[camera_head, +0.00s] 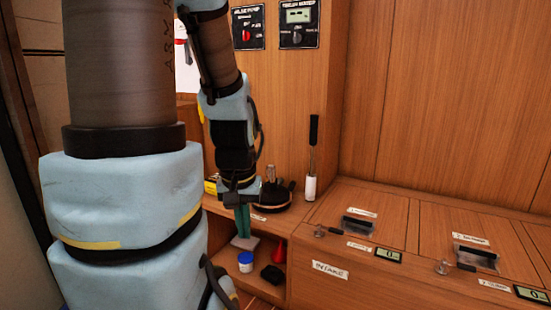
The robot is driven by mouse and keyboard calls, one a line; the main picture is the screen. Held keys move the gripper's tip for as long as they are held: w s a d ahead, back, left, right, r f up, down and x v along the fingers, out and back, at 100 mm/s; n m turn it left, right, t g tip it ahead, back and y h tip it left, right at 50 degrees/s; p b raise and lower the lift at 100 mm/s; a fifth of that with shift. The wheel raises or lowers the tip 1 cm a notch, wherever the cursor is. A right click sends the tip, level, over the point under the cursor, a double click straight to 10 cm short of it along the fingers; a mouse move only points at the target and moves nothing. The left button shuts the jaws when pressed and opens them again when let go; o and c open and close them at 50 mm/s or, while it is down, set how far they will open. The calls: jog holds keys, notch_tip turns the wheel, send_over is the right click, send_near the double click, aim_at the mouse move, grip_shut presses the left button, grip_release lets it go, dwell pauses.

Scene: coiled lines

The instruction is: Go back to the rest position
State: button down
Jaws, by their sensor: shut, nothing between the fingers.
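My arm fills the left of the head view, and its wrist reaches down toward the corner of the wooden counter. My gripper (243,221) points down, with green fingers shut and nothing visible between them. It hangs in front of the counter's left shelf, above a small pale block (245,242). I cannot tell whether the fingertips touch the block.
A dark round device (272,196) and an upright black-handled white tool (311,160) stand beside the gripper. Below are a blue-lidded jar (245,261), a red funnel-like item (279,253) and a black lump (273,277). Labelled hatches (390,215) fill the right.

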notch_tip(320, 180, up, 34)
jog(key=p, duration=3.2)
